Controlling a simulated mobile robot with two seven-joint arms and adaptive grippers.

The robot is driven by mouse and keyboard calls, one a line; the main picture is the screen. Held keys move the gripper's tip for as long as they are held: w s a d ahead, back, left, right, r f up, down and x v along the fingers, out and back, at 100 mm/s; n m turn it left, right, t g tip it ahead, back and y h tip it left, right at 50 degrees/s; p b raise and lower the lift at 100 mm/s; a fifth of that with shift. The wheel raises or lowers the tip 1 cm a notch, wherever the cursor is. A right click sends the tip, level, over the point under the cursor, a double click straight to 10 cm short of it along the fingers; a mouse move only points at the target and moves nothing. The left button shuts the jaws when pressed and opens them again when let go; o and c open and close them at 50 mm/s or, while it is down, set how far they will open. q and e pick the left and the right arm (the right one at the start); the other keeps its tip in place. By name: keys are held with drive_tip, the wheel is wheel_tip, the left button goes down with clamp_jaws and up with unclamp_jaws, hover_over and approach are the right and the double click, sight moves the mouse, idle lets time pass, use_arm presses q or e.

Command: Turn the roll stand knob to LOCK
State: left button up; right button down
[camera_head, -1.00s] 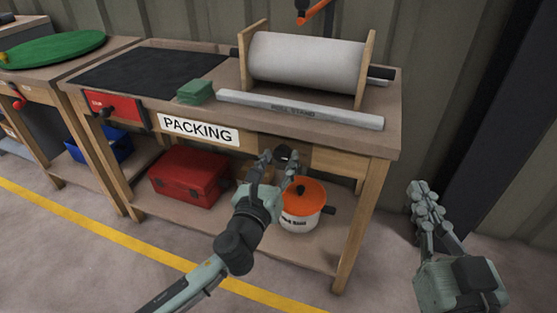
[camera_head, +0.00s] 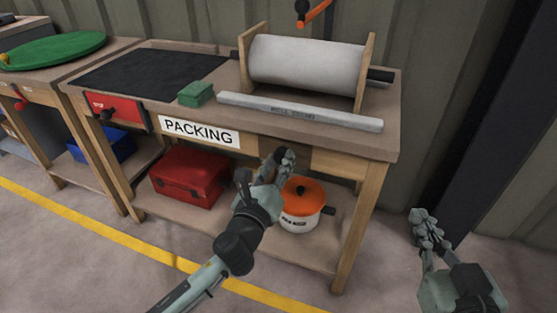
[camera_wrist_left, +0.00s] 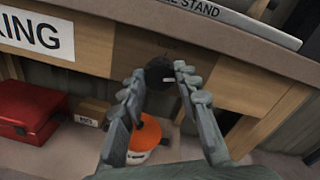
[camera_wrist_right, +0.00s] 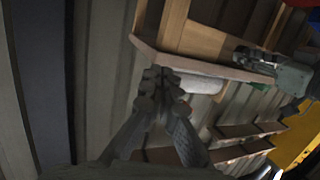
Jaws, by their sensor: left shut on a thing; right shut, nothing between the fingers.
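The roll stand knob (camera_wrist_left: 158,69) is a dark round knob on the wooden front of the packing bench, below the roll stand. A short white mark on it points right in the left wrist view. My left gripper (camera_wrist_left: 161,76) is shut on the knob, one finger at each side of it. In the head view the left gripper (camera_head: 280,158) mostly hides the knob, and no LOCK lettering can be read. The roll stand (camera_head: 306,62) carries a grey-white roll between wooden uprights. My right gripper (camera_head: 427,222) is shut and empty, away to the right of the bench.
A PACKING sign (camera_head: 198,131) is on the bench front, left of the knob. A red case (camera_head: 190,179) and a white pot with an orange lid (camera_head: 302,205) stand on the shelf below. A dark post (camera_head: 495,125) rises behind the right arm.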

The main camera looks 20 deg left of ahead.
use_arm(q)
drive_tip(key=n+p, duration=0.2)
drive_tip(key=n, duration=0.6)
drive_tip(key=shift+a, duration=0.1)
drive_tip(key=n+p, duration=0.1)
drive_tip(key=n, duration=0.4)
drive_tip(key=shift+h+p, duration=0.3)
drive_tip(key=shift+n, duration=0.6)
use_arm(e)
drive_tip(key=s+d+f+m+g+h, duration=0.1)
drive_tip(key=s+d+f+g+h, duration=0.4)
drive_tip(key=s+d+f+g, duration=0.5)
drive_tip(key=shift+s+d+f+m+h, duration=0.15)
drive_tip(key=shift+d+f+m+h, duration=0.2)
drive_tip(key=shift+d+f, duration=1.4)
drive_tip(key=shift+a+f, duration=0.1)
drive_tip(key=shift+a, duration=0.05)
use_arm(q)
drive_tip(key=o, duration=1.2)
drive_tip(key=shift+c, duration=0.2)
drive_tip(key=s, duration=1.2)
drive_tip(key=shift+a+r, duration=0.25)
